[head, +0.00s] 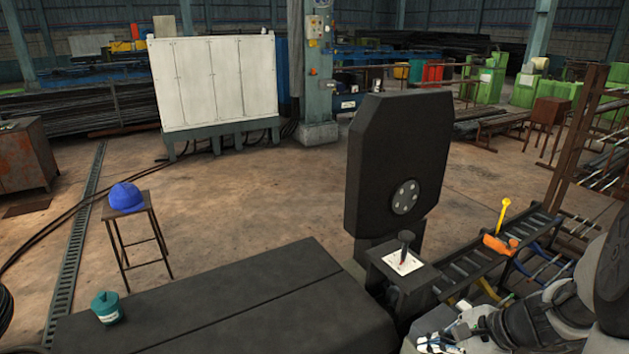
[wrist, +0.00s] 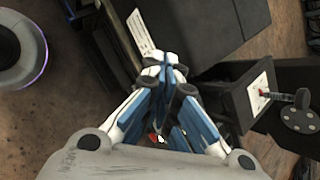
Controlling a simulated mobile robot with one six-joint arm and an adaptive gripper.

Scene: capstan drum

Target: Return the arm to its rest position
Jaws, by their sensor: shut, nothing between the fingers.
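My gripper shows in the wrist view (wrist: 168,68), its white, blue and dark fingers drawn together with nothing between them. In the head view my arm is folded at the lower right, and the gripper (head: 440,342) is partly cut off by the bottom edge. In the head view a black lever knob (head: 406,240) stands on a small pedestal with a white plate (head: 403,262). The knob also shows at the right of the wrist view (wrist: 301,98), apart from my gripper.
A large dark panel (head: 398,165) stands behind the pedestal. A stool (head: 130,212) holds a blue cap (head: 126,197). A rack (head: 500,250) with an orange tool (head: 497,244) lies near my arm.

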